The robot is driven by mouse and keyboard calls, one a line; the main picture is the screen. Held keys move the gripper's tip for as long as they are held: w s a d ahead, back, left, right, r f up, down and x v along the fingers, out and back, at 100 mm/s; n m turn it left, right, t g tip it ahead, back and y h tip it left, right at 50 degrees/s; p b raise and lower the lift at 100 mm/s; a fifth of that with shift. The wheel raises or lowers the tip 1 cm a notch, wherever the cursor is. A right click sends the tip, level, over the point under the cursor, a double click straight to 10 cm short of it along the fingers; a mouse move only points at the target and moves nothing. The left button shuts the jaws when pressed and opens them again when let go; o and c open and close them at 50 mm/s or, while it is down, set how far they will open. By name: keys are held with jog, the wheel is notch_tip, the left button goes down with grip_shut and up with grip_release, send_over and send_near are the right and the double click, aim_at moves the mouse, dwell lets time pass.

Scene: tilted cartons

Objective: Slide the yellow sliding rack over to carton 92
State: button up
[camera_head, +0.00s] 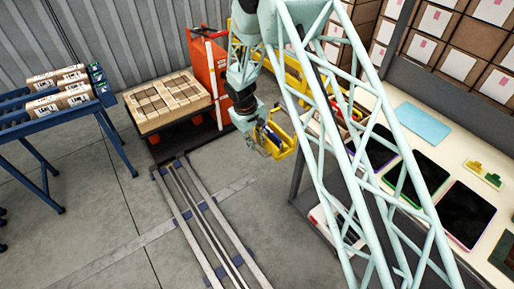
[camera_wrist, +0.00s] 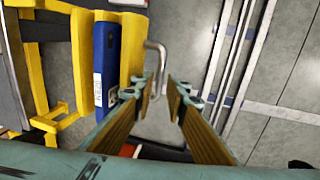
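The yellow sliding rack (camera_head: 282,141) is beside the workbench in the head view, partly hidden by my arm. In the wrist view its yellow frame (camera_wrist: 80,60) fills the left side and holds a blue item (camera_wrist: 105,62) with a white label. A grey metal handle (camera_wrist: 160,62) sticks out from its right side. My gripper (camera_wrist: 163,82) is open, with a gap between its fingertips. The handle reaches down near the left fingertip; I cannot tell if they touch. My gripper is small and partly hidden in the head view (camera_head: 262,142). No number 92 is readable on any carton.
A red pallet truck (camera_head: 208,68) with flat brown cartons (camera_head: 165,101) stands at the back. A blue roller conveyor (camera_head: 60,112) with labelled cartons is at left. Rails (camera_head: 200,220) run along the floor.

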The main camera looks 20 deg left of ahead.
jog(key=shift+w+d+f, duration=0.1)
jog(key=shift+w+f, duration=0.05)
jog(key=shift+f, duration=0.5)
jog(key=shift+w+d+f, duration=0.1)
jog(key=shift+f, duration=0.55)
jog(key=shift+c, duration=0.7)
grip_shut()
jog(key=shift+s, duration=0.1)
